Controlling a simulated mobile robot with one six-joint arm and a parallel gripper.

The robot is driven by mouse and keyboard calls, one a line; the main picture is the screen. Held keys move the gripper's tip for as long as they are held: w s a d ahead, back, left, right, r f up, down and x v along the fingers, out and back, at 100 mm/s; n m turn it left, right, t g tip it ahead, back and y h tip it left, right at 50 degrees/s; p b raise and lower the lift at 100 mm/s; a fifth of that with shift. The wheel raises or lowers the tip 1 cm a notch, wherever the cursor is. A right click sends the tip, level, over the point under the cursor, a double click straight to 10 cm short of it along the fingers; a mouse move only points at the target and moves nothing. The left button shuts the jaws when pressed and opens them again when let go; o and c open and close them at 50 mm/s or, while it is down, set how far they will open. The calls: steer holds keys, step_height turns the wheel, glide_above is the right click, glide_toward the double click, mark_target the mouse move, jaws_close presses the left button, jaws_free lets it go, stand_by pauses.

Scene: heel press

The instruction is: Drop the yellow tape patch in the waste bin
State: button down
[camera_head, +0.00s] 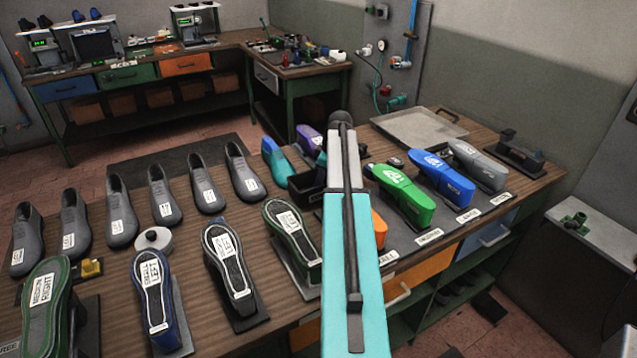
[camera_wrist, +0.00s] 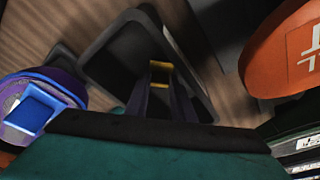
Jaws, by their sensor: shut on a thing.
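The yellow tape patch (camera_wrist: 160,72) is held between the fingertips of my gripper (camera_wrist: 160,82) in the wrist view. My gripper is shut on it. Beyond the fingertips is a dark, open-topped bin (camera_wrist: 108,36); the patch appears over its opening, apart from its floor as far as I can tell. In the head view the dark bin (camera_head: 304,186) stands on the bench, partly covered by my arm. My fingertips and the patch are hidden behind my arm there.
A purple shoe form (camera_wrist: 48,88) is close on the left and an orange form (camera_wrist: 285,50) close on the right in the wrist view. Green (camera_head: 403,195) and blue (camera_head: 442,178) forms stand farther right. A flat grey tray (camera_head: 418,127) lies at the back.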

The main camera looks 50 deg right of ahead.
steer(key=shift+f, duration=0.15)
steer(key=c, duration=1.8)
jaws_free()
steer(key=shift+r, duration=0.25)
steer(key=b+v, duration=0.3)
steer(key=v, duration=0.8)
steer(key=shift+s+r, duration=0.15)
steer(key=shift+r, duration=0.25)
steer(key=shift+f, duration=0.1)
